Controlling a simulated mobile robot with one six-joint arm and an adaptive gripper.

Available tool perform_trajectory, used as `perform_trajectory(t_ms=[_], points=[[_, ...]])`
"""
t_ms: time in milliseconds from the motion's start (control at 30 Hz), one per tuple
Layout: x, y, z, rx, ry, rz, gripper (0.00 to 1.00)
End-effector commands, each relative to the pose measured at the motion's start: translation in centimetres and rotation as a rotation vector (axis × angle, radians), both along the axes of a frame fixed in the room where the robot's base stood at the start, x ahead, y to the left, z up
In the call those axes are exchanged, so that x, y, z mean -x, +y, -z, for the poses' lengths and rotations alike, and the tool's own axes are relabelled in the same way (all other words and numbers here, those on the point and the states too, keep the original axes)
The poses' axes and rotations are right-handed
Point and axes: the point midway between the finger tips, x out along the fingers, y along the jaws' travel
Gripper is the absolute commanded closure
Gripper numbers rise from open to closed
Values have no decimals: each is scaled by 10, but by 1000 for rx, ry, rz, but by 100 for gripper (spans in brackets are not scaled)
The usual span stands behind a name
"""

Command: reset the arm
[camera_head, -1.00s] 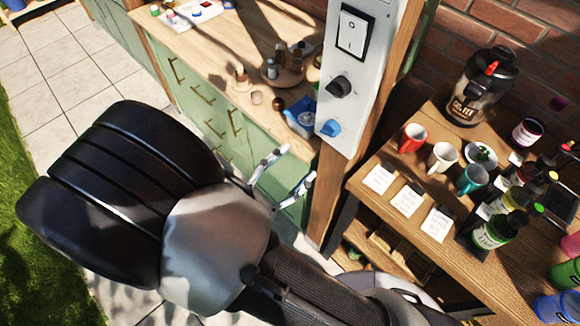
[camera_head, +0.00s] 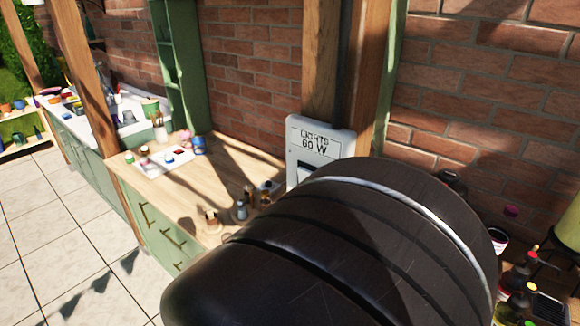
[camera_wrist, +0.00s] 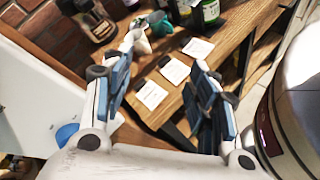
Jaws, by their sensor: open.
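My gripper (camera_wrist: 160,100) shows in the wrist view with its two blue-padded fingers wide apart and nothing between them. Beyond the fingers is a wooden table (camera_wrist: 228,48) with white cards (camera_wrist: 175,71) on it. In the head view the dark, rounded shell of my arm (camera_head: 350,250) fills the lower middle and right. It hides my gripper and most of the table there. The white switch box (camera_head: 318,143), labelled "LIGHTS 60 W", is partly hidden behind the arm.
A wooden counter (camera_head: 178,192) with small bottles (camera_head: 242,210) and a paint tray stands left of my arm. The switch box's white side (camera_wrist: 35,95) is close to the left finger. Bottles (camera_head: 515,300) stand at far right. Tiled floor at lower left is clear.

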Motion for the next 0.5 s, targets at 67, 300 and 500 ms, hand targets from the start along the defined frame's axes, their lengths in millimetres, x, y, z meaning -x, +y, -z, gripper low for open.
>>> perform_trajectory(t_ms=[67,300,500], points=[[16,-26,-7,-154,-13,167,47],[62,-57,-19,-634,-126,571,47],[77,-54,-40,-1033,-344,801,47]])
